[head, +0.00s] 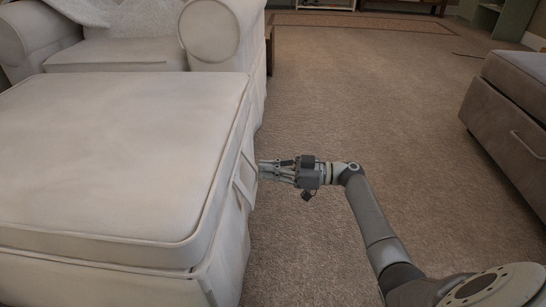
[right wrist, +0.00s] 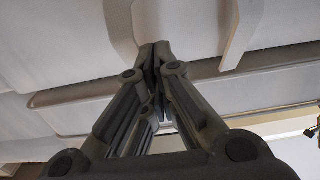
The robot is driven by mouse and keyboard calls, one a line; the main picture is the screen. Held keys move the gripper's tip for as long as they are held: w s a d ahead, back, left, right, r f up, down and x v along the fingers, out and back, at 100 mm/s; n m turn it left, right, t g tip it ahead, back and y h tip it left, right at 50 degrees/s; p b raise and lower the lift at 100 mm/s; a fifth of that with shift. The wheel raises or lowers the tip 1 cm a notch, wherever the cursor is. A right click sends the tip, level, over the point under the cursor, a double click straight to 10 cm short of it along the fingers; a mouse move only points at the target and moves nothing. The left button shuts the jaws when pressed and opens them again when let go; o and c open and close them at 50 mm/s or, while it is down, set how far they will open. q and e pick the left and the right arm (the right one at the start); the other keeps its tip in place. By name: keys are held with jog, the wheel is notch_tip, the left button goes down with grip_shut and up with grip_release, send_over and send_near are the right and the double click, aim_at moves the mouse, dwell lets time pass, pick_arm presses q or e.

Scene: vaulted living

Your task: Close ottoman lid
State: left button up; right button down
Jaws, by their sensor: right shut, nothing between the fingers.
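The cream ottoman (head: 205,285) fills the left of the head view. Its padded lid (head: 105,150) lies about level over the base, with no wide gap showing in the head view. A fabric strap (head: 244,178) is on its right side. My right gripper (head: 260,170) is shut and empty, its fingertips at that side beside the strap; whether they touch it, I cannot tell. In the right wrist view the closed fingertips (right wrist: 155,50) are in front of pale fabric, with strap pieces (right wrist: 240,35) nearby. My left gripper is out of view.
A cream armchair (head: 115,53) stands right behind the ottoman. A brown upholstered piece with a handle (head: 512,110) is at the right edge. Carpet (head: 365,110) between them is open, apart from my right arm.

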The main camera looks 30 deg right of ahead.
notch_tip(320, 180, down, 8)
jog(key=b, duration=0.2)
jog(key=shift+a+r, duration=0.25)
jog(key=shift+a, duration=0.1)
